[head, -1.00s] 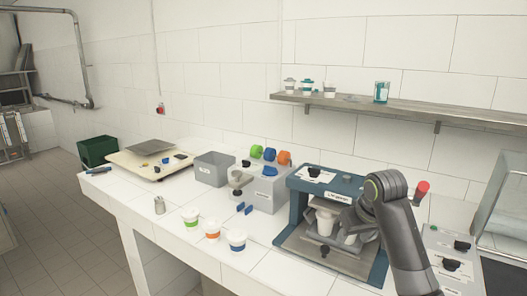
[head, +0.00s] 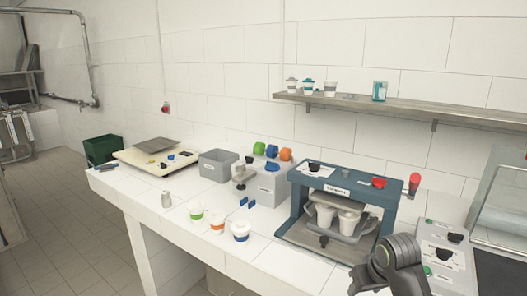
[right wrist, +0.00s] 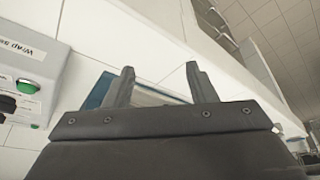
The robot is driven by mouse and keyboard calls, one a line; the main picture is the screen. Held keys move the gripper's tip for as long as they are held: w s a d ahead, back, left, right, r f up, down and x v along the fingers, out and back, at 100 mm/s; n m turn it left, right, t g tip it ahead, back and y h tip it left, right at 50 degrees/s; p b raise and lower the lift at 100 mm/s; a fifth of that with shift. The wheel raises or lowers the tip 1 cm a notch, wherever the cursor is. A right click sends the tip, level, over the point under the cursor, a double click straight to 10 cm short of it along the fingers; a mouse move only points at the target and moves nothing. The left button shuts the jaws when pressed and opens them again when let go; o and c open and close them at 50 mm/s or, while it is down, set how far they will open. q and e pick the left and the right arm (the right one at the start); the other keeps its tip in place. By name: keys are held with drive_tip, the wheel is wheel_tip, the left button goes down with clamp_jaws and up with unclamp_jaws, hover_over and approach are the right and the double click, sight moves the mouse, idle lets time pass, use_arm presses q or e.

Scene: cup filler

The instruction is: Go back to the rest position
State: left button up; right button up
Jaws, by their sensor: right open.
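My right gripper (right wrist: 160,72) is open and empty in the right wrist view, its two fingers spread apart. A blue-edged plate (right wrist: 97,92) shows past the fingers, with white surface around it. In the head view my right arm (head: 395,265) is at the lower right, in front of the counter's edge and apart from the blue press. Its fingers cannot be made out there. My left gripper is not in view.
The blue press (head: 345,180) holds white cups (head: 348,221). Three banded cups (head: 217,222) stand on the counter left of it. A control box (head: 443,256) is at the right, near my arm; it also shows in the right wrist view (right wrist: 45,60).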

drive_tip(key=s+d+f, duration=0.2)
drive_tip(key=s+f, duration=0.6)
drive_tip(key=s, duration=0.1)
drive_tip(key=s+d+f+m+h, duration=0.1)
drive_tip(key=s+d+f, duration=0.15)
drive_tip(key=s, duration=1.05)
drive_tip(key=s+d+f+m+h, duration=0.1)
drive_tip(key=s+f, duration=0.2)
drive_tip(key=s, duration=1)
wheel_tip(320, 180, down, 23)
drive_tip(key=d+g, duration=0.2)
drive_tip(key=s+a+f+g, duration=0.1)
drive_tip(key=s+f, duration=1.4)
drive_tip(key=f, duration=0.2)
drive_tip(key=shift+a+y, duration=0.3)
drive_tip(key=shift+a, duration=0.1)
drive_tip(key=shift+s, duration=0.1)
